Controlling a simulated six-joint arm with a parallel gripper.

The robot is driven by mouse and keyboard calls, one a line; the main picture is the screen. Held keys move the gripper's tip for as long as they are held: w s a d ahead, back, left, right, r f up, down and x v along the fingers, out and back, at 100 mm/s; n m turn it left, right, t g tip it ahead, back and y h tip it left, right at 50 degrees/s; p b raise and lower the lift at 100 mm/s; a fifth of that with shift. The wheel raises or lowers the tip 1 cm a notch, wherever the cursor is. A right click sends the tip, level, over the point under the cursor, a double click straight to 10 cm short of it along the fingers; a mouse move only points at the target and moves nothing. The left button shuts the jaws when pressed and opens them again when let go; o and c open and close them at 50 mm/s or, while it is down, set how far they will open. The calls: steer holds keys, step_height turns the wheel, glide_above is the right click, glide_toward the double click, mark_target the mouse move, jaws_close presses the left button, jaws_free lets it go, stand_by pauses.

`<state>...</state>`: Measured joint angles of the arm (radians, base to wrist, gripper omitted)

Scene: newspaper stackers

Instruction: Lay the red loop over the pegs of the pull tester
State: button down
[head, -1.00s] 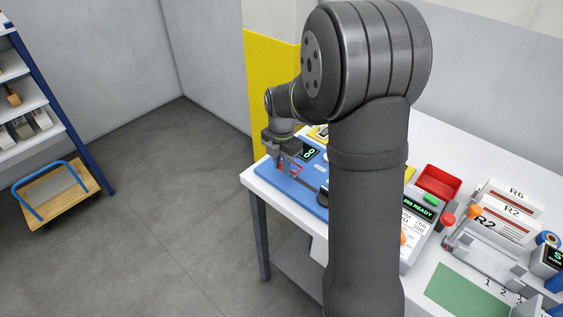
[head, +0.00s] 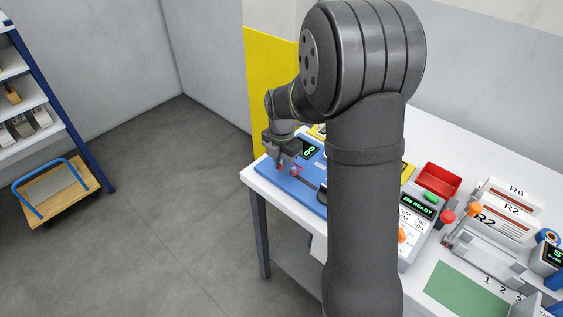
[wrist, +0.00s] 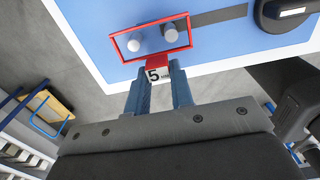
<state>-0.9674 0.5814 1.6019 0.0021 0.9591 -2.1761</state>
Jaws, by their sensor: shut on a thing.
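The red loop (wrist: 150,20) is a thin rectangular frame with a white tag marked "5" at its near side. My gripper (wrist: 158,80) is shut on the loop at this tag. In the wrist view two grey pegs, the left peg (wrist: 133,45) and the right peg (wrist: 170,35), appear inside the loop's outline. I cannot tell whether the loop is around them or still above them. The pull tester is a blue plate (wrist: 90,15) with a dark slot. In the head view my gripper (head: 282,168) is over the tester's left end, with the loop (head: 296,170) partly hidden.
A grey device reading READY (head: 418,205), a red bin (head: 438,180) and a rack of labelled bundles (head: 505,210) stand to the right on the white table. A green mat (head: 465,292) lies in front. My arm hides the middle of the table.

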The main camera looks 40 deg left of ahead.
steer(key=shift+f, duration=1.2)
steer(key=c, duration=1.2)
jaws_free()
step_height(320, 180, up, 24)
steer(key=shift+r, duration=0.25)
steer(key=shift+f, duration=0.1)
step_height(320, 180, down, 9)
steer(key=shift+f, duration=0.1)
stand_by(0.4)
